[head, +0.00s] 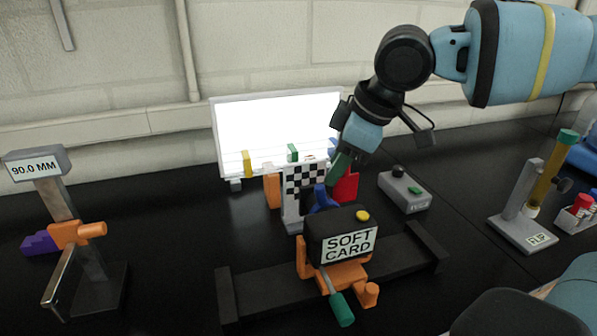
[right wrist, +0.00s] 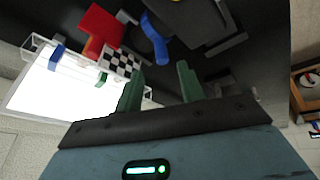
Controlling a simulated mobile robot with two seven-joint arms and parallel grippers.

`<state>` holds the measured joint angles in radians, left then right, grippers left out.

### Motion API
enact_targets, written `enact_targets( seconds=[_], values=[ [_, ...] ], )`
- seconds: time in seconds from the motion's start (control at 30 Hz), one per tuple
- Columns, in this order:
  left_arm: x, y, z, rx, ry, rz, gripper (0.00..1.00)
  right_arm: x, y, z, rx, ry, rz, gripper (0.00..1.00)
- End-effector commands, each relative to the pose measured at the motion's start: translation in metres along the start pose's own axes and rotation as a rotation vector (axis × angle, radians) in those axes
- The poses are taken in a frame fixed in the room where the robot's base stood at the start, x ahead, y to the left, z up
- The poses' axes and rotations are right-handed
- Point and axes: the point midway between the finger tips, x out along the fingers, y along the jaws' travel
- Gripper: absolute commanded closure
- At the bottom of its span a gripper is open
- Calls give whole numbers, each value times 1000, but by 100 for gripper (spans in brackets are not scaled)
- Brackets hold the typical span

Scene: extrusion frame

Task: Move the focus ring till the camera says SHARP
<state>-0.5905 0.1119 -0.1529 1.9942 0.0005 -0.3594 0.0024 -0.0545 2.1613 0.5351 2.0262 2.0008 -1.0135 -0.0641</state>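The camera (head: 328,224) is a black box with a yellow button on top. Its label reads "SOFT CARD" (head: 348,244), and it sits on an orange mount over a dark rail. A blue part (head: 323,198), seemingly the focus ring or its tab, shows on its far side; the box hides the rest. It also shows in the right wrist view (right wrist: 156,40). My right gripper (head: 337,172) is above and beyond the camera, pointing down, near the checkered card (head: 305,178). In the right wrist view its green fingers (right wrist: 160,82) are apart with nothing between them, clear of the blue part. My left gripper is out of view.
A bright white panel (head: 277,128) stands behind the card. A red piece (head: 346,187) is beside the card. A grey box with a black knob (head: 404,191) is to the right. A "90.0 MM" stand (head: 36,168) is far left, a "FLIP" stand (head: 524,227) far right.

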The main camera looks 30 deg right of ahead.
Motion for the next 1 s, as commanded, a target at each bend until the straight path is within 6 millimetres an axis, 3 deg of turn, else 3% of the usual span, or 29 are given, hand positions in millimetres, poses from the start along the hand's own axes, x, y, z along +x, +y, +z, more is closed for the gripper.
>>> enact_targets(
  seconds=[0.33,0.7,1.0],
  values=[
    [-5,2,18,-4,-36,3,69,3,-3,-2,-5,-7,-3,61],
    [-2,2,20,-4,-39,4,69,55,-3,-1,-5,-10,-4,61],
    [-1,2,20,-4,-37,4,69,76,-3,-2,-4,-6,-1,61]
  ],
)
